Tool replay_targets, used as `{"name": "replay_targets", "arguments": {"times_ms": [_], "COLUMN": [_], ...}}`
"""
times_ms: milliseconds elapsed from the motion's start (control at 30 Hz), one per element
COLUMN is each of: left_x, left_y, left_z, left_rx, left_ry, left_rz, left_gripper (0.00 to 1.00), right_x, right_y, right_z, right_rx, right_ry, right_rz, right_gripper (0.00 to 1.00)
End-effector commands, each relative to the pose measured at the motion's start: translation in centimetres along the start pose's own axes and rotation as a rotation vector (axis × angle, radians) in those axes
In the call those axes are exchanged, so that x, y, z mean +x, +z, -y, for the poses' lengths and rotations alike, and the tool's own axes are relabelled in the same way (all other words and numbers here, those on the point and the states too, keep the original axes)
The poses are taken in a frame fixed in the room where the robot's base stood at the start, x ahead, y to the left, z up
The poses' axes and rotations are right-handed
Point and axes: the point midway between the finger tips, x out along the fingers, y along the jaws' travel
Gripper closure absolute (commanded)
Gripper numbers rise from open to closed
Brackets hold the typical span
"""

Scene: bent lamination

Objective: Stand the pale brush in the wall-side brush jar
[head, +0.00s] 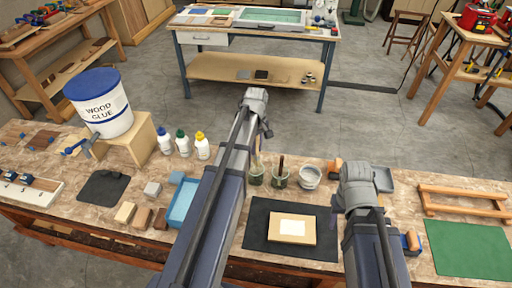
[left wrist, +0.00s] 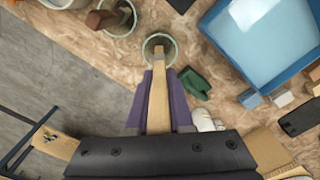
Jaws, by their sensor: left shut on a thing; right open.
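My left gripper (left wrist: 155,100) is shut on the pale brush (left wrist: 158,95), its purple fingers on either side of the wooden handle. The brush's far end overlaps the mouth of a glass jar (left wrist: 146,47); I cannot tell how deep it reaches. In the head view the pale brush (head: 258,148) rises above the left glass jar (head: 256,178). A second glass jar (head: 279,180) beside it holds a dark brown brush (head: 280,163); this jar also shows in the left wrist view (left wrist: 128,28). My right gripper (head: 337,213) is open, mostly hidden by its wrist near the black mat.
A grey pot (head: 310,178) stands right of the jars. A blue tray (head: 183,205) and glue bottles (head: 183,143) are to the left. A black mat (head: 262,240) with a card lies in front. A wooden frame (head: 465,200) and a green mat (head: 468,250) lie right.

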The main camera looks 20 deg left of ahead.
Motion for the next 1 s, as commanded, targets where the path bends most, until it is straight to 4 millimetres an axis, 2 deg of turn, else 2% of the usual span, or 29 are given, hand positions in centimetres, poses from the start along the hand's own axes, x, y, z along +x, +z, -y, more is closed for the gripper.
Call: {"name": "replay_targets", "arguments": {"times_ms": [33, 700, 1000], "left_x": [0.8, 5.9, 7.6], "left_y": [0.0, 0.0, 0.0], "left_z": [0.0, 0.0, 0.0], "left_rx": [0.0, 0.0, 0.0], "left_ry": [0.0, 0.0, 0.0], "left_rz": [0.0, 0.0, 0.0], "left_gripper": [1.0, 1.0, 1.0], "right_x": [0.8, 5.9, 7.5], "right_y": [-0.1, -0.3, -0.4], "right_z": [0.1, 0.6, 0.7], "right_rx": [0.0, 0.003, 0.003], "right_ry": [0.0, 0.0, 0.0], "right_rz": [0.0, 0.0, 0.0], "right_gripper": [0.5, 0.5, 0.5]}}
